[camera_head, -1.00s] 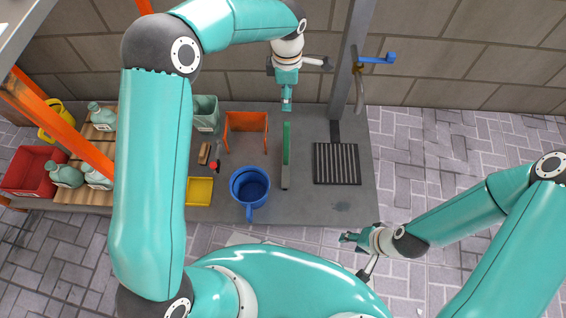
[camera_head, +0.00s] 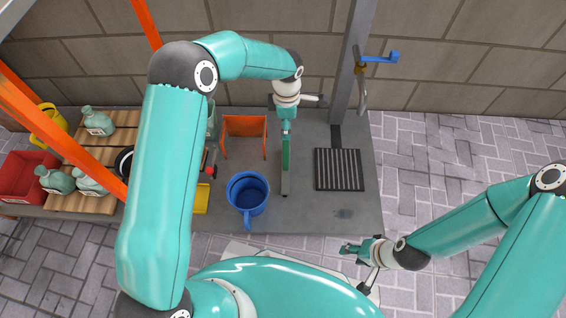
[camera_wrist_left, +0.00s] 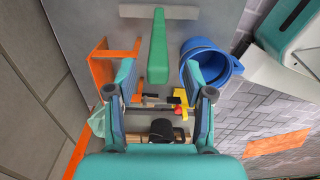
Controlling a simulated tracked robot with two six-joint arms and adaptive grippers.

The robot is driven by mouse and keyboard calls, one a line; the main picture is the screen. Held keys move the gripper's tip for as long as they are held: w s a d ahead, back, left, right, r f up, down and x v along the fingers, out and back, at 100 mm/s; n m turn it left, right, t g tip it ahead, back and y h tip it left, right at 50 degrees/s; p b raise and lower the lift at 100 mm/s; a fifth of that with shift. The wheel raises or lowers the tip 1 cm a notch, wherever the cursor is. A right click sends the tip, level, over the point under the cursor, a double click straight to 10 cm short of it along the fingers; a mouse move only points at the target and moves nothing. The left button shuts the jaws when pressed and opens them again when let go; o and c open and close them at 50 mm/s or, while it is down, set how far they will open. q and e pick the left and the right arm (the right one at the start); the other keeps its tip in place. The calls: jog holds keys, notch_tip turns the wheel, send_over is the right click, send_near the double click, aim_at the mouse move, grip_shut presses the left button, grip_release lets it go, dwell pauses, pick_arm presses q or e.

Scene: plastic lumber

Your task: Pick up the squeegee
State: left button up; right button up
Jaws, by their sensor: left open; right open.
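The squeegee (camera_head: 285,158) has a green handle and a grey end, and stands out on the grey platform in the head view. In the left wrist view the squeegee (camera_wrist_left: 157,42) shows its green handle running toward me, with a grey bar beyond it. My left gripper (camera_head: 286,124) is at the wall-side end of the handle. In the wrist view its open fingers (camera_wrist_left: 157,76) appear on either side of the handle's near end; I cannot tell whether they touch it. My right gripper (camera_head: 348,248) is open and empty, off the platform's front edge at the right.
A blue bucket (camera_head: 237,196) stands left of the squeegee, and an orange stand (camera_head: 245,127) is behind the bucket. A dark floor grate (camera_head: 338,170) lies to the right, near a grey post (camera_head: 351,65). Bottles stand on a wooden rack (camera_head: 100,137) at left.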

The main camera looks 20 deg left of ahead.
pick_arm(q)
notch_tip(320, 180, down, 4)
jog(key=shift+r+b, duration=0.25)
jog(key=shift+b, duration=0.3)
jog(key=shift+c, duration=0.3)
grip_shut()
